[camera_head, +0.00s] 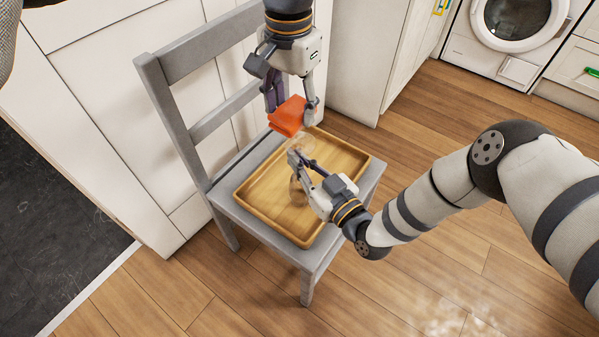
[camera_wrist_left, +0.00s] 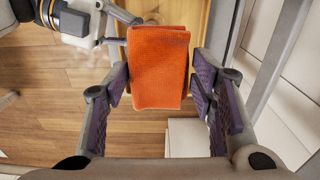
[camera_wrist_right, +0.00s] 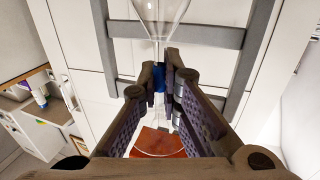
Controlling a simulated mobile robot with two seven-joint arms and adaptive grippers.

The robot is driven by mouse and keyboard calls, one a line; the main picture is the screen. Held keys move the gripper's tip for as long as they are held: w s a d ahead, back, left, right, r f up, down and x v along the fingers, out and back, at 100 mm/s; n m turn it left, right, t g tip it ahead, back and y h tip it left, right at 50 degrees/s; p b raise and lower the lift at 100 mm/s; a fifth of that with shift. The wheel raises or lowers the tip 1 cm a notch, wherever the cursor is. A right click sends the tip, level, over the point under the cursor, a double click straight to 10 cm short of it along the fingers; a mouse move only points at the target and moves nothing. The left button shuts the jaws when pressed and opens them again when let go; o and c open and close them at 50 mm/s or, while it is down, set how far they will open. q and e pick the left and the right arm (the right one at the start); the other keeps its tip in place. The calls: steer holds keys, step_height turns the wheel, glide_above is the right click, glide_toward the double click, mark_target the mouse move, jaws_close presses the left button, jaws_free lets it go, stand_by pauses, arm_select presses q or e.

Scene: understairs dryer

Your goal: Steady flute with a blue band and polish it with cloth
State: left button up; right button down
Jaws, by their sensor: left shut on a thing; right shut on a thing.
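My left gripper (camera_head: 293,104) is shut on a folded orange cloth (camera_head: 288,116), which hangs between its fingers above the tray's far part. The cloth fills the middle of the left wrist view (camera_wrist_left: 158,65). My right gripper (camera_head: 300,163) is below and close to the cloth, shut on the clear glass flute. The flute's blue band (camera_wrist_right: 159,78) shows between the fingers in the right wrist view, with its clear bowl (camera_wrist_right: 161,14) at the top. In the head view the flute is faint and partly hidden by the gripper. I cannot tell whether cloth and glass touch.
A wooden tray (camera_head: 249,196) rests on a grey chair (camera_head: 206,187), whose slatted back stands at the left. White cabinets (camera_head: 120,95) are behind it. A washing machine (camera_head: 509,30) stands far right. The wooden floor (camera_head: 437,265) in front is open.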

arm_select(q)
steer(key=shift+f, duration=1.55)
steer(key=shift+f, duration=1)
steer(key=shift+d, duration=0.1)
